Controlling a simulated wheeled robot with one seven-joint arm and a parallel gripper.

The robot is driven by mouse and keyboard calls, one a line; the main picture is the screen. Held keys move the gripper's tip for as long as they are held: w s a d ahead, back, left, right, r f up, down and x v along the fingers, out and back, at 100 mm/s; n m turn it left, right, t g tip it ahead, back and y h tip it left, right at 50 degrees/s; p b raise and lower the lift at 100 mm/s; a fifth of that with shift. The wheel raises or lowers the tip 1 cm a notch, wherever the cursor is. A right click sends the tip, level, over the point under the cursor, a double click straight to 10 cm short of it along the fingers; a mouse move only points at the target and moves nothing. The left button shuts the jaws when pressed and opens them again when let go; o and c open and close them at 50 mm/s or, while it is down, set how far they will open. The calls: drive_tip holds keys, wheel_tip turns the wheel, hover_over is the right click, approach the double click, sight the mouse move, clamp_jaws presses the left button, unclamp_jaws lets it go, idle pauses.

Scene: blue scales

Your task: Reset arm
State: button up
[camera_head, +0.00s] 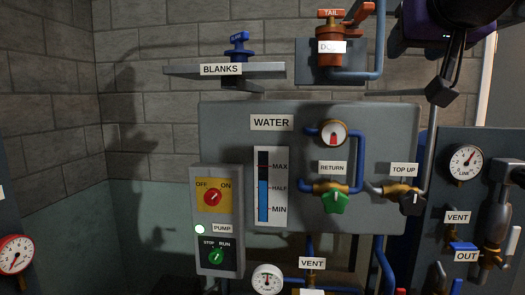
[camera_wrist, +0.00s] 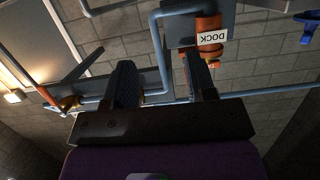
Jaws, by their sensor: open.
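My gripper (camera_wrist: 161,75) shows in the wrist view with two dark fingers spread apart. The gap between them is empty, with a blue-grey pipe and the wall behind it. The orange fitting labelled DOCK (camera_wrist: 209,38) appears upside down there, beyond the right finger. In the head view, a purple and dark part of my arm (camera_head: 432,30) hangs at the upper right, in front of the wall. It partly covers the area above the TOP UP valve. I cannot make out the fingertips clearly in the head view.
A grey WATER panel (camera_head: 236,120) with a level gauge and a green RETURN valve (camera_head: 335,202) fills the middle. The PUMP box (camera_head: 217,262) stands left of it. A blue valve (camera_head: 238,46) sits on the BLANKS shelf (camera_head: 187,70). A LINE gauge (camera_head: 466,162) is at right.

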drive_tip(key=s+d+f+g, duration=0.2)
drive_tip(key=s+f+g, duration=0.1)
drive_tip(key=f, duration=0.6)
drive_tip(key=s+d+f+n+g+y, duration=0.1)
drive_tip(key=s+d+f+g, duration=0.2)
drive_tip(key=f, duration=0.6)
drive_tip(key=s+d+f+g, duration=0.2)
drive_tip(key=s+f, duration=0.3)
drive_tip(key=f, duration=0.4)
drive_tip(key=shift+s+d+g+y, duration=0.3)
drive_tip(key=shift+s+d+g, duration=0.1)
drive_tip(key=shift+g, duration=0.5)
